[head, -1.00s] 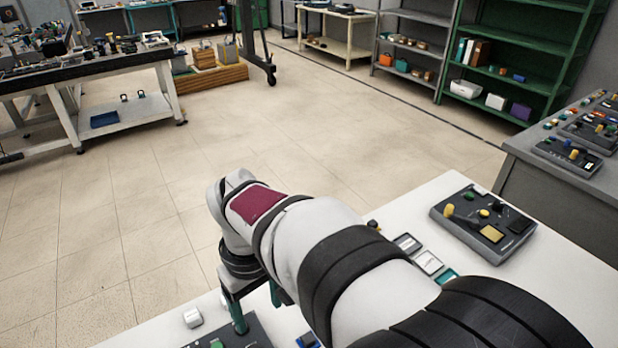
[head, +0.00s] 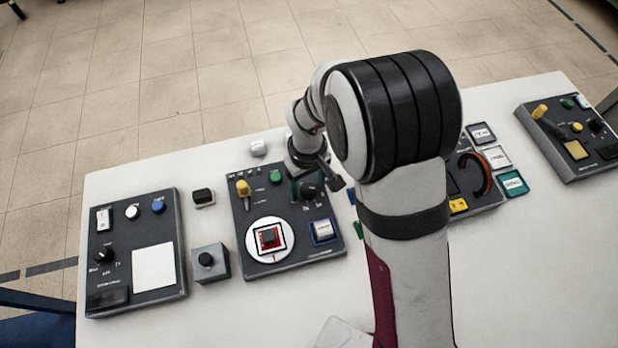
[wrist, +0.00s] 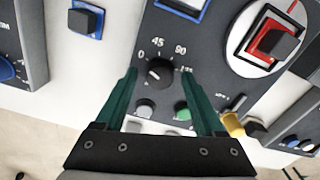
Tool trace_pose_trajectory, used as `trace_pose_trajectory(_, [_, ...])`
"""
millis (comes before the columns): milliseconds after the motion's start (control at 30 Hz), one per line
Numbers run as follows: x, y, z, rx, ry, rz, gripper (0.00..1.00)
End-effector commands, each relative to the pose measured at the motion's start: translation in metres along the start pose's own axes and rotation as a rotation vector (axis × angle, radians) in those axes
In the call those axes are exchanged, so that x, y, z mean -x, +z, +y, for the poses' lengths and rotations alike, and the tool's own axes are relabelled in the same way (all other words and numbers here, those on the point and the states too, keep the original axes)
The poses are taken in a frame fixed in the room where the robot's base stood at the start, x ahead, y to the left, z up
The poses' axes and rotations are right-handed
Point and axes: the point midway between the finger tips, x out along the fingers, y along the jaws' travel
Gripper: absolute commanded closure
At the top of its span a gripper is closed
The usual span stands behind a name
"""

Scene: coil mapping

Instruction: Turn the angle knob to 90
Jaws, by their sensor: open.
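The angle knob (wrist: 160,72) is a round black dial with a white pointer mark, on a dark grey panel (head: 240,215) with labels 0, 45 and 90 around it. In the wrist view its mark appears to point to the left, around the 0 to 45 side. My gripper (wrist: 158,76) is open, its two teal fingers on either side of the knob with visible gaps. I cannot tell how far down the fingertips are. In the head view the knob (head: 311,190) is partly hidden by my wrist.
The same panel carries a yellow-handled lever (head: 243,188), a green button (head: 276,177), a white disc with a red and black square (head: 269,238) and a blue-framed switch (head: 323,231). Other panels stand left (head: 135,250) and right (head: 575,135). A small black-knobbed box (head: 209,262) sits beside it.

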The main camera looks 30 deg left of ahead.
Motion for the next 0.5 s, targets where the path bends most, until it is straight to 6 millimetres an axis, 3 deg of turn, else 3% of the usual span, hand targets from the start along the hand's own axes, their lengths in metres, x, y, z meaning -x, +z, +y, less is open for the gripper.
trace_pose_trajectory(133, [0.0003,0.0,0.0,0.0,0.0,0.0,0.31])
trace_pose_trajectory(500, [0.0007,0.0,0.0001,0.0,0.0,0.0,0.97])
